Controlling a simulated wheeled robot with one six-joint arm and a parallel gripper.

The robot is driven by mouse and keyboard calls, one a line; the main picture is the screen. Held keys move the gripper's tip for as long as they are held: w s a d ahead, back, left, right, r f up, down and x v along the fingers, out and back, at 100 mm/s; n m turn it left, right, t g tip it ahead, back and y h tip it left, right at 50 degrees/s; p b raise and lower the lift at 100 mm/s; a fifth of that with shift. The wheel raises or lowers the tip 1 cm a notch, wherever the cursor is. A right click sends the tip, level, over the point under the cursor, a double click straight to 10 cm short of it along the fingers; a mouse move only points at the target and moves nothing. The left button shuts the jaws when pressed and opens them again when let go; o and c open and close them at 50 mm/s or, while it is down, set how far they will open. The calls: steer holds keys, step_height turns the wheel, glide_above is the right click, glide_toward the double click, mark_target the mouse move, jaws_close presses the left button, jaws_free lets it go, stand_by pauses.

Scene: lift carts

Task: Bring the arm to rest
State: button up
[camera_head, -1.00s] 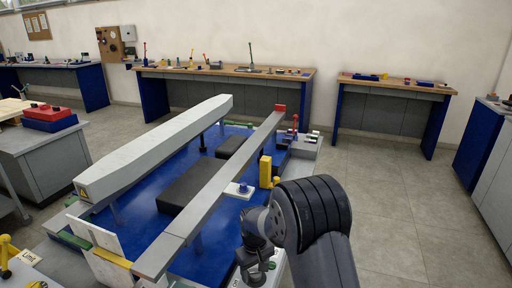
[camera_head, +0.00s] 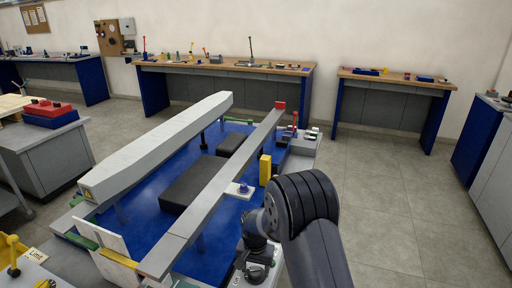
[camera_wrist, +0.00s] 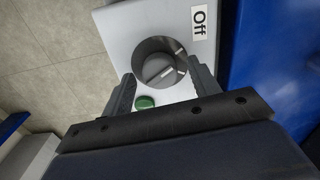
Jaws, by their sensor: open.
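My dark grey arm reaches in from the bottom of the head view, with my gripper (camera_head: 254,266) low over a pale control panel at the near right of the lift. In the wrist view my gripper (camera_wrist: 163,86) is open. Its two fingers stand to either side of a round grey rotary knob (camera_wrist: 158,66) on a white panel (camera_wrist: 110,22). I cannot tell whether they touch the knob. The gripper holds nothing that I can see. An "Off" label (camera_wrist: 202,20) is above the knob, and a green button (camera_wrist: 145,102) is between the fingers.
The blue lift platform (camera_head: 215,262), with long grey beams (camera_head: 170,145), fills the middle. A yellow block (camera_head: 265,170) stands near my arm. A grey cart (camera_head: 45,155) is at the left, workbenches (camera_head: 225,68) along the wall. Floor (camera_head: 400,190) at the right is clear.

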steer(key=shift+w+r+m, duration=0.1)
steer(key=shift+r+m, duration=0.2)
steer(key=shift+r, duration=0.1)
step_height(320, 180, up, 10)
steer(key=b, duration=0.1)
steer(key=shift+r, duration=0.1)
